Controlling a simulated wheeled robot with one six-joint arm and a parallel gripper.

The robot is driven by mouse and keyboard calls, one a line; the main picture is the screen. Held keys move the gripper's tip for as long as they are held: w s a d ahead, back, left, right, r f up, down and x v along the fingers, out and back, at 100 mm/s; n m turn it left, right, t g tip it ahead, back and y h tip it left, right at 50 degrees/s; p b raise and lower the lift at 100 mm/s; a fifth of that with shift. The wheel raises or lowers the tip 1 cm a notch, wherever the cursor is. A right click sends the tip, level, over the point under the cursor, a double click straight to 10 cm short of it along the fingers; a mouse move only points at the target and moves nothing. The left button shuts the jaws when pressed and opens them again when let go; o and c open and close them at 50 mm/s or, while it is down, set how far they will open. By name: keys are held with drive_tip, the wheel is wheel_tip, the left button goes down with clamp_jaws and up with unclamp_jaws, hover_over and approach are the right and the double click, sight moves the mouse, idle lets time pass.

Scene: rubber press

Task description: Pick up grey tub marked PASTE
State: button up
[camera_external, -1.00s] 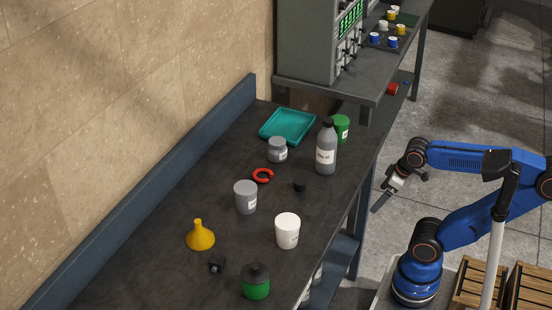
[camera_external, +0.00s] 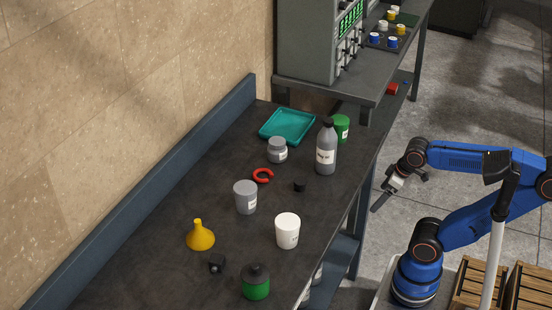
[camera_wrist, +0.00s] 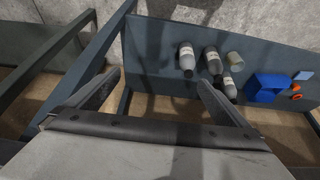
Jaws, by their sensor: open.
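A grey tapered tub (camera_external: 245,197) with a pale label stands upright on the dark bench, between the yellow funnel and the red ring. A shorter grey jar (camera_external: 277,150), also labelled, stands farther back near the teal tray. Both labels are too small to read, so I cannot tell which says PASTE. My gripper (camera_external: 381,198) is off the bench's right side, well apart from both. In the wrist view my gripper (camera_wrist: 158,82) is open with nothing between its fingers. Neither bench-top grey container is recognisable in the wrist view.
A white tub (camera_external: 287,231), grey bottle (camera_external: 326,148), green-bodied container (camera_external: 256,283), yellow funnel (camera_external: 200,236), red ring (camera_external: 263,176) and teal tray (camera_external: 287,126) surround the grey containers. The wrist view shows bottles (camera_wrist: 186,58) and a blue object (camera_wrist: 268,89) on a shelf-like surface.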

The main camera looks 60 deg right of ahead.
drive_tip(key=shift+c, duration=0.3)
drive_tip(key=c, duration=0.5)
